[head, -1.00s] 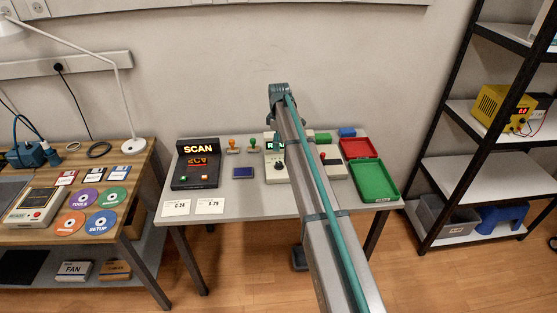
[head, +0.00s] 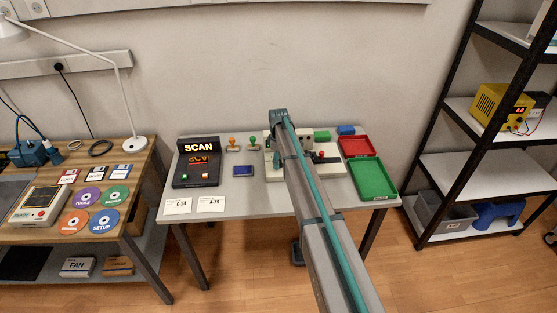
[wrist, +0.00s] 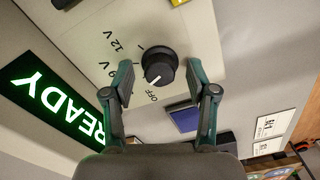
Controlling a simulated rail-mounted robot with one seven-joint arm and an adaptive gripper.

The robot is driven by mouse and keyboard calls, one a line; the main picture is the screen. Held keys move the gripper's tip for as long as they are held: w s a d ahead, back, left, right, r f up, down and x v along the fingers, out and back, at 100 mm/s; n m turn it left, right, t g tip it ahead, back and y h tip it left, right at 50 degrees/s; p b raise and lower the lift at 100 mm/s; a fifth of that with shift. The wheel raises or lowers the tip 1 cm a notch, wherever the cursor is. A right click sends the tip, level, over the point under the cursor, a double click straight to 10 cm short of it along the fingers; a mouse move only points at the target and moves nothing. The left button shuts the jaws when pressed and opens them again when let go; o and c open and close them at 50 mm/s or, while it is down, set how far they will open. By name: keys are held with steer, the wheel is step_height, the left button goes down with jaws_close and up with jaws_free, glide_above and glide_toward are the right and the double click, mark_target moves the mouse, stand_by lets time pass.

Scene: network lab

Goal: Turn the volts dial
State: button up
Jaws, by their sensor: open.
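The volts dial (wrist: 160,62) is a round black knob on a cream panel (wrist: 95,35) in the wrist view. The panel is printed OFF, 12 V and a partly covered 9 V mark. The dial's white pointer line faces the OFF label. My gripper (wrist: 159,74) is open, with one finger on each side of the dial. Gaps show between the fingers and the knob, and how far the tips are above the panel is hard to tell. In the head view the cream device (head: 273,174) is mostly hidden behind my arm, and the dial is hidden there.
A lit green READY display (wrist: 62,105) lies left of the dial in the wrist view. A blue pad (head: 243,171), a SCAN unit (head: 197,165), stamps (head: 233,145), a red tray (head: 355,146) and a green tray (head: 373,178) share the table (head: 250,205).

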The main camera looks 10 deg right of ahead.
jaws_close()
steer(key=shift+m+b, duration=0.3)
steer(key=m+b, duration=0.1)
steer(key=m, duration=0.1)
steer(key=shift+f+m+b, duration=0.1)
steer(key=shift+m+b, duration=0.2)
steer(key=m+b, duration=0.2)
steer(key=m, duration=0.3)
steer(key=m+b, duration=0.1)
steer(key=m, duration=0.4)
steer(key=shift+b, duration=0.3)
steer(key=m+b, duration=0.1)
steer(key=m, duration=0.3)
steer(key=shift+m, duration=0.3)
